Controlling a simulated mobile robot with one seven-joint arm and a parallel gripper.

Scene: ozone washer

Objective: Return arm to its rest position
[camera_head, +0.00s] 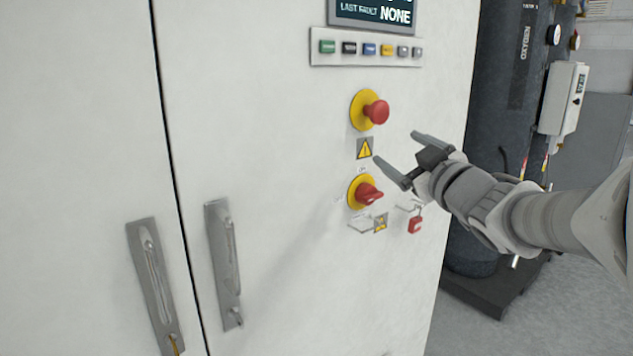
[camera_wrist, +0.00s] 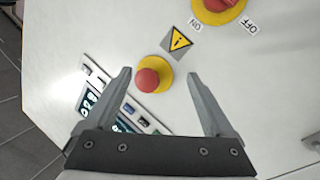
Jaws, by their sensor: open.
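My gripper (camera_head: 396,154) is open and empty in front of the white cabinet (camera_head: 285,150), at the right in the head view. Its two fingers point left toward the panel. In the head view it lies between the red emergency button (camera_head: 376,111) on its yellow base and the red rotary switch (camera_head: 368,193), to the right of both. The wrist view shows the open fingers (camera_wrist: 160,92) with the red button (camera_wrist: 148,80) seen between them. The rotary switch (camera_wrist: 219,4) is partly cut off at the top there. I see no contact with either control.
A row of coloured buttons (camera_head: 368,48) sits under a display (camera_head: 373,12) reading "NONE". A red padlock (camera_head: 415,225) hangs near the switch. Two door handles (camera_head: 224,264) are at lower left. A dark tank (camera_head: 508,90) with a white box (camera_head: 564,97) stands behind my arm.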

